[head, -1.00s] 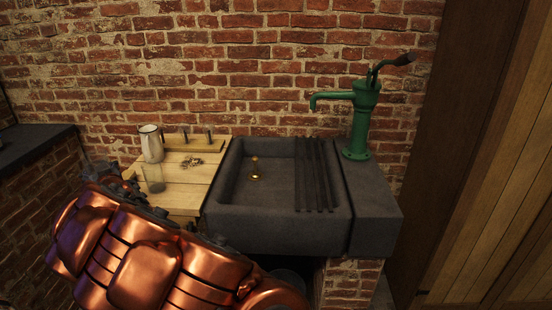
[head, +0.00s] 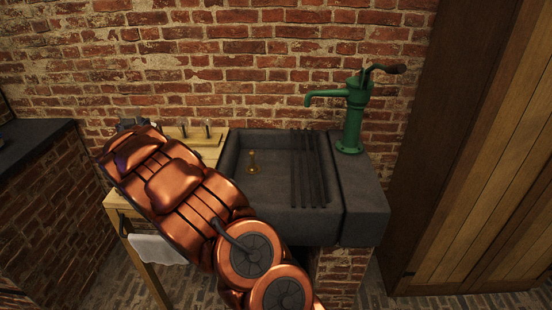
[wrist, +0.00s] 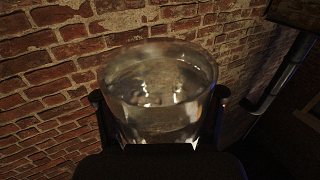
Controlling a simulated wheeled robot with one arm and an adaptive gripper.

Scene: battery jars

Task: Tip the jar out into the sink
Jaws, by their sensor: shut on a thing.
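The clear glass jar (wrist: 160,85) fills the middle of the wrist view, its round mouth toward the camera. It appears to hold some clear liquid, with bright reflections inside. My gripper (wrist: 160,110) is shut on the jar, with a dark finger on each side. In the head view my copper arm hides the jar, and only dark parts of the gripper's end show at the upper left. The dark stone sink (head: 285,222) stands to the right of the gripper. Its basin is open, with a brass drain fitting (head: 253,163) inside.
A green hand pump (head: 352,118) stands at the sink's right, its spout toward the basin. Dark bars (head: 308,168) lie over the basin's right part. A wooden table (head: 118,201) with a hanging white cloth (head: 157,249) is left, largely behind my arm. A brick wall (head: 240,60) stands behind.

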